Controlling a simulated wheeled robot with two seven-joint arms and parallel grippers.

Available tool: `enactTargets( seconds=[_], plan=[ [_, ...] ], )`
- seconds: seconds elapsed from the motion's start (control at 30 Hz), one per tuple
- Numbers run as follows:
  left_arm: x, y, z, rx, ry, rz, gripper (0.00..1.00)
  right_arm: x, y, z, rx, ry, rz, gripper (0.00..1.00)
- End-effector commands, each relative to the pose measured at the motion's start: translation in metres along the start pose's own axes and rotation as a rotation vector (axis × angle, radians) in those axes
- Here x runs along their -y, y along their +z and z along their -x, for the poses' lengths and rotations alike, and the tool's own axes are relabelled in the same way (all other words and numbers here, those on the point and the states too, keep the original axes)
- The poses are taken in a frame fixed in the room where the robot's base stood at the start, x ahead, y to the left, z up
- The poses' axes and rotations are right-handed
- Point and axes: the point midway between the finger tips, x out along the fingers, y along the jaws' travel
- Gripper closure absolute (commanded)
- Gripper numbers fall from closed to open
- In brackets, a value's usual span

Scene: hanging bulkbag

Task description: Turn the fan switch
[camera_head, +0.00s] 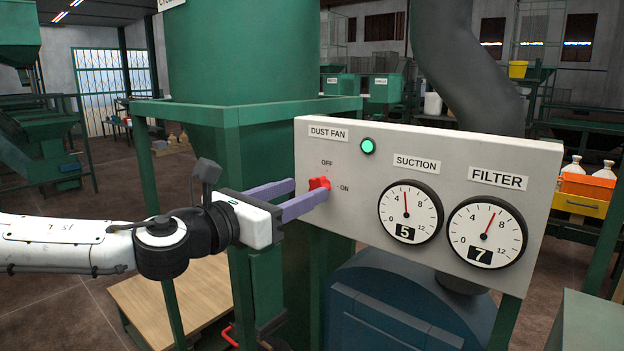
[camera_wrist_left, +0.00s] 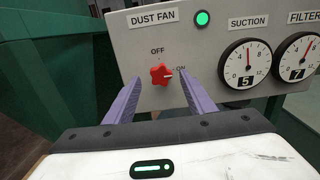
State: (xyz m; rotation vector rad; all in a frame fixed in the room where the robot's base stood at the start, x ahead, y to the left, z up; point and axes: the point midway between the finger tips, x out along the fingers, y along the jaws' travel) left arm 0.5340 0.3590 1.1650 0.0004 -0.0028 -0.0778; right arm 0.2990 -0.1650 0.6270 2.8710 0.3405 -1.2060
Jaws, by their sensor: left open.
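The fan switch is a red star-shaped knob (camera_head: 319,184) on a grey panel (camera_head: 365,215) under the DUST FAN label, with OFF above and ON to its right. In the left wrist view the knob (camera_wrist_left: 161,74) sits between the two purple fingers, and its white mark points right, toward ON. A round green light (camera_head: 367,146) glows beside the label. My left gripper (camera_head: 298,196) is open, its fingertips at the panel on either side of the knob. I cannot tell whether a finger touches it. My right gripper is not in view.
The suction gauge (camera_head: 410,212) reads 5 and the filter gauge (camera_head: 487,232) reads 7. A green hopper (camera_head: 235,50) and its frame stand behind my left gripper. A wooden pallet or table (camera_head: 190,305) is below. A grey duct (camera_head: 470,70) rises behind the panel.

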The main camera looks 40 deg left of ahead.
Motion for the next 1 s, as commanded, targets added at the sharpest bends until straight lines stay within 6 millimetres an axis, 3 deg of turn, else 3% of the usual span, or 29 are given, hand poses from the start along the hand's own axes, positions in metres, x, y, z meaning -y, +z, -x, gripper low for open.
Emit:
enactTargets(
  seconds=[0.5, 0.93, 1.0],
  plan=[
    [-0.001, 0.002, -0.035, -0.001, 0.003, 0.006, 0.5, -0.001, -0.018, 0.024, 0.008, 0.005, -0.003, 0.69],
    [0.001, -0.002, -0.041, -0.003, -0.001, 0.0, 0.5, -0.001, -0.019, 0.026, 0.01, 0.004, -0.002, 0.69],
    [0.001, -0.002, -0.041, -0.003, -0.001, 0.0, 0.59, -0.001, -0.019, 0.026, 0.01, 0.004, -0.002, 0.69]
  ],
)
